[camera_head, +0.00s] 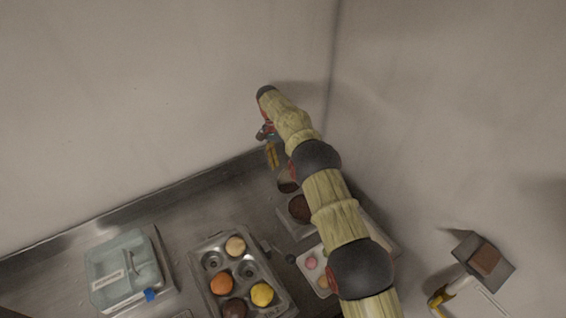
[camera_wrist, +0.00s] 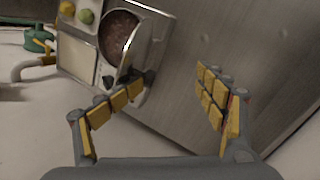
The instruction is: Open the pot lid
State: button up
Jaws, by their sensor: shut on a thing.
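The pot (camera_head: 300,208) sits at the back of the counter near the wall corner, with dark brown contents showing; its round mouth is also in the wrist view (camera_wrist: 118,38). The metal lid (camera_head: 287,184) shows as a tilted curved piece at the pot's far side, leaving the mouth uncovered; in the wrist view its curved edge (camera_wrist: 127,62) has a dark fitting beside it. My gripper (camera_head: 271,155) is above and beyond the pot. In the wrist view its yellow-padded fingers (camera_wrist: 172,82) are spread, the left one by the lid's dark fitting; the contact is hard to see.
A pale blue lidded box (camera_head: 122,270) is farther left. A tray with small round sweets (camera_head: 311,263) lies partly under my arm. Walls close in behind and right.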

jog(key=shift+o, duration=1.4)
jog(key=shift+x, duration=1)
jog(key=shift+w, duration=0.1)
jog(key=shift+c, duration=0.2)
jog(key=shift+r, duration=0.1)
jog(key=shift+c, duration=0.2)
jog(key=v, duration=0.6)
jog(key=shift+w+a, duration=0.1)
jog(key=shift+w, duration=0.25)
jog(key=c, duration=0.6)
jog(key=shift+w+a+r, duration=0.1)
jog(key=shift+r, duration=0.85)
